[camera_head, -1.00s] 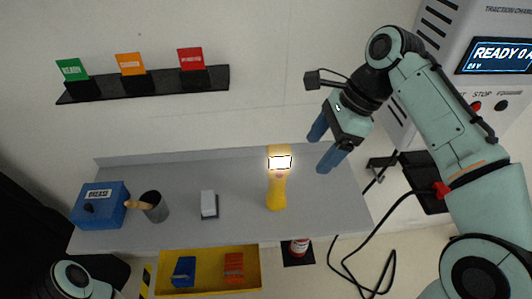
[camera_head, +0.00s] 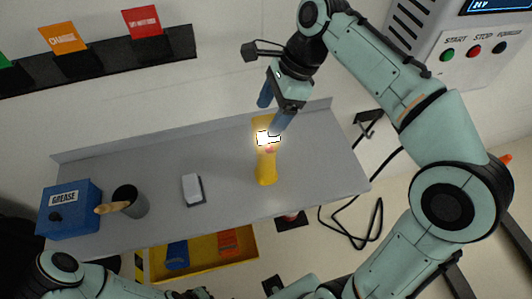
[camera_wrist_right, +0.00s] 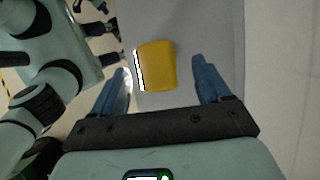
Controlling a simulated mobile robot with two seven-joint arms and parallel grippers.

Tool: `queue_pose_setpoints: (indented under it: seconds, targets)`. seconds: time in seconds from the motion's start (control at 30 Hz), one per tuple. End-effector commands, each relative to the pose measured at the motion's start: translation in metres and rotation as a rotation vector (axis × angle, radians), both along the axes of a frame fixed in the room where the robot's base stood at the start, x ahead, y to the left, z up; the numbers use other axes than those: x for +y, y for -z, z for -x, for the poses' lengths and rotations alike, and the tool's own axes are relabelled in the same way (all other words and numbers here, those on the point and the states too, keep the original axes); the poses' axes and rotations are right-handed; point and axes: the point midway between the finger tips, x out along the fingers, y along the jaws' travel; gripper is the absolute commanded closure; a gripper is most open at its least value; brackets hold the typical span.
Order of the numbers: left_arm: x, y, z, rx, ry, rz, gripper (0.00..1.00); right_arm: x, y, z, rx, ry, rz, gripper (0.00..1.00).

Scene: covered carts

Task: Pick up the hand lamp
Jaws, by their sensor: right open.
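The yellow hand lamp (camera_head: 266,170) stands on the grey shelf (camera_head: 225,205), its lit white panel near the top. In the right wrist view the lamp (camera_wrist_right: 158,66) shows as a yellow block between the two blue fingers, with the lit strip on its left side. My right gripper (camera_head: 272,108) is open and empty, above and beside the lamp's top; one finger overlaps the lamp's upper right in the head view. In the right wrist view the fingers (camera_wrist_right: 162,85) are wide apart with the lamp in the gap.
A blue grease box (camera_head: 70,212), a dark cup (camera_head: 131,202) with a wooden handle and a small white-topped block (camera_head: 193,188) stand left on the shelf. A yellow tray (camera_head: 205,265) sits below. A charger cabinet (camera_head: 440,45) and a cable (camera_head: 350,238) are at right.

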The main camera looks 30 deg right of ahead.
Motion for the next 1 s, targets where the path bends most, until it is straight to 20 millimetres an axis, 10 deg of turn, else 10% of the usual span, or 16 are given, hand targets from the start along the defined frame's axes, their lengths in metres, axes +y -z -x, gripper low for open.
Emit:
queue_pose_setpoints:
  seconds: [0.63,0.87,1.0]
  targets:
    - [0.000,0.016,0.009,0.010,0.000,0.000,1.00,0.019,0.047,-0.001,-0.001,0.001,0.000,0.23]
    - [0.000,0.016,0.009,0.010,0.000,0.000,1.00,0.019,0.046,-0.001,0.000,0.001,0.000,0.95]
    - [0.000,0.016,0.009,0.010,0.000,0.000,1.00,0.019,0.046,-0.001,-0.002,0.001,-0.001,1.00]
